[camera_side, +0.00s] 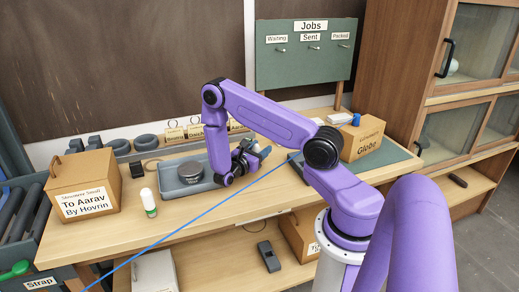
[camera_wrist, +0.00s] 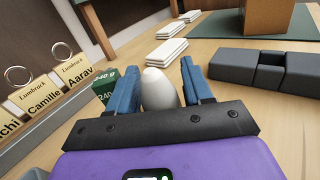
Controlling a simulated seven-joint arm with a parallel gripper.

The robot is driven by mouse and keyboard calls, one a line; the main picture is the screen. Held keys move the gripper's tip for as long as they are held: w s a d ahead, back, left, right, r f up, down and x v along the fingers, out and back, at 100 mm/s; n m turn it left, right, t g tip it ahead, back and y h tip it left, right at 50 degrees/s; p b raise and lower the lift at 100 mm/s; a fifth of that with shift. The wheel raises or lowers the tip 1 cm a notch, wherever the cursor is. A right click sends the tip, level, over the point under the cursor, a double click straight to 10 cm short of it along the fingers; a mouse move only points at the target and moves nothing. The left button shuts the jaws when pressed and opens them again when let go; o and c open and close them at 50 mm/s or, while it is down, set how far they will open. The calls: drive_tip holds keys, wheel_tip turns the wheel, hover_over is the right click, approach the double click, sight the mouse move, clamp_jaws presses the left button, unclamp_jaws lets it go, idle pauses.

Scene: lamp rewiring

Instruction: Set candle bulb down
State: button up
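My gripper (camera_wrist: 160,82) shows in the wrist view with its two blue fingers on either side of a white, rounded candle bulb (camera_wrist: 158,92). The fingers appear closed on the bulb; its lower part is hidden behind the gripper's dark bar. In the side view my gripper (camera_side: 262,153) is low over the bench, just right of the grey tray (camera_side: 172,192), and points to the right. The bulb is too small there to make out clearly, and I cannot tell whether it touches the bench.
A dark grey block (camera_wrist: 268,68) lies at the right, with white stacks (camera_wrist: 166,53) ahead. A green box (camera_wrist: 103,88) and name tags (camera_wrist: 47,94) stand left. A white-and-green item (camera_side: 149,203) stands by the Aarav box (camera_side: 84,188). A blue cable (camera_side: 190,226) crosses the side view.

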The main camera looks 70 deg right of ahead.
drive_tip(key=shift+r, duration=0.2)
drive_tip(key=a, duration=0.3)
drive_tip(key=w+a, duration=0.1)
drive_tip(key=a, duration=0.1)
drive_tip(key=shift+r, duration=0.25)
drive_tip(key=s+a+r+m+y, duration=0.25)
drive_tip(key=a+r, duration=0.35)
drive_tip(key=r, duration=0.3)
drive_tip(key=s+a+r+t+y, duration=0.1)
drive_tip(key=s+a+r+y, duration=0.1)
drive_tip(key=s+a+y, duration=0.6)
drive_tip(key=s+a+r+t+y, duration=0.2)
drive_tip(key=s+a+y, duration=0.5)
drive_tip(key=a, duration=0.8)
drive_tip(key=s, duration=0.3)
drive_tip(key=shift+a+y, duration=0.35)
drive_tip(key=shift+a, duration=0.05)
drive_tip(key=shift+w+r, duration=0.1)
